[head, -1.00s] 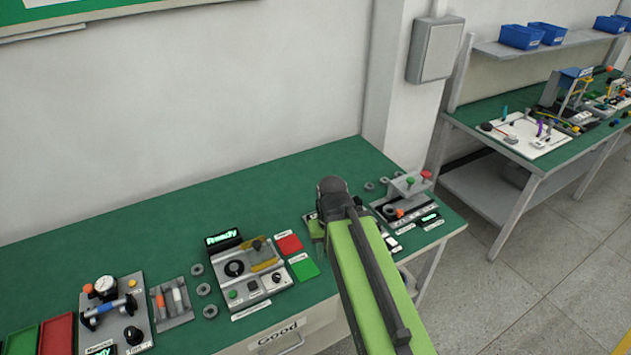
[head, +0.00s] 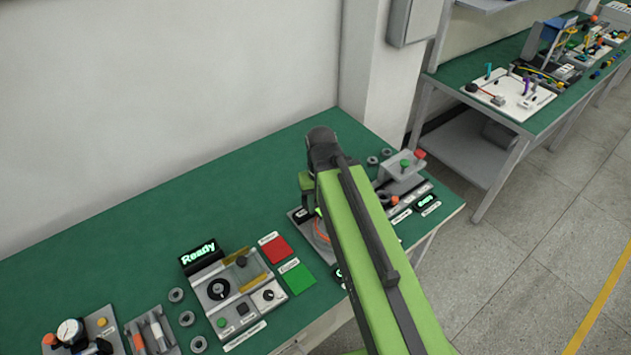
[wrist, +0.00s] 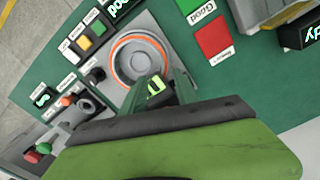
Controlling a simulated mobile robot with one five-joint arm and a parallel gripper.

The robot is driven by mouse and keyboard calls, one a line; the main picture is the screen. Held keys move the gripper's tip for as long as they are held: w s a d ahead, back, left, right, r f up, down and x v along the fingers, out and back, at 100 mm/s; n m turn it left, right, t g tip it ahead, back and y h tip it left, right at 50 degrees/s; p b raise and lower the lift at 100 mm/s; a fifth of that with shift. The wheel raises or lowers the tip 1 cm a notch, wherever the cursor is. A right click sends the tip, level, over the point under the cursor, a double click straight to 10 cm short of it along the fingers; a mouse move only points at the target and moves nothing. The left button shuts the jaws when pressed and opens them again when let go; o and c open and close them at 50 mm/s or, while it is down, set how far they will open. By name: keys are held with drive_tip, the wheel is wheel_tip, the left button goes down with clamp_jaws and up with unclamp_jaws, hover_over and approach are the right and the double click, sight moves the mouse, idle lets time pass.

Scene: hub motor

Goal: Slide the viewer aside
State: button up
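A round grey fixture with an orange ring (wrist: 140,62) sits on a grey plate in the wrist view. In the head view a bit of its orange ring (head: 319,231) shows beside my arm. A small dark block with a lit green face (wrist: 156,88) stands at the ring's near edge; it may be the viewer, but I cannot tell for sure. My gripper (wrist: 178,90) is over this edge, close to the block. Its green and dark parts hide much of the area. I cannot see whether its fingers are apart or touch anything.
A red pad (wrist: 214,38) and a green pad lie beside the fixture. A control box with a Ready display (head: 199,252) stands left in the head view. A station with red and green knobs (head: 403,165) stands right. The back of the green bench is clear.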

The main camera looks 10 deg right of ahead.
drive_tip(key=shift+o, duration=0.2)
drive_tip(key=shift+o, duration=1.3)
drive_tip(key=w+r+m+p, duration=0.4)
drive_tip(key=w+r+p, duration=0.5)
drive_tip(key=r+p, duration=0.5)
drive_tip(key=shift+w+d, duration=0.35)
drive_tip(key=shift+m, duration=0.3)
wheel_tip(320, 180, down, 18)
drive_tip(key=b, duration=1.7)
drive_tip(key=shift+w+r+b, duration=0.1)
drive_tip(key=shift+w+b, duration=0.05)
drive_tip(key=shift+b, duration=0.25)
drive_tip(key=shift+r, duration=0.1)
clamp_jaws()
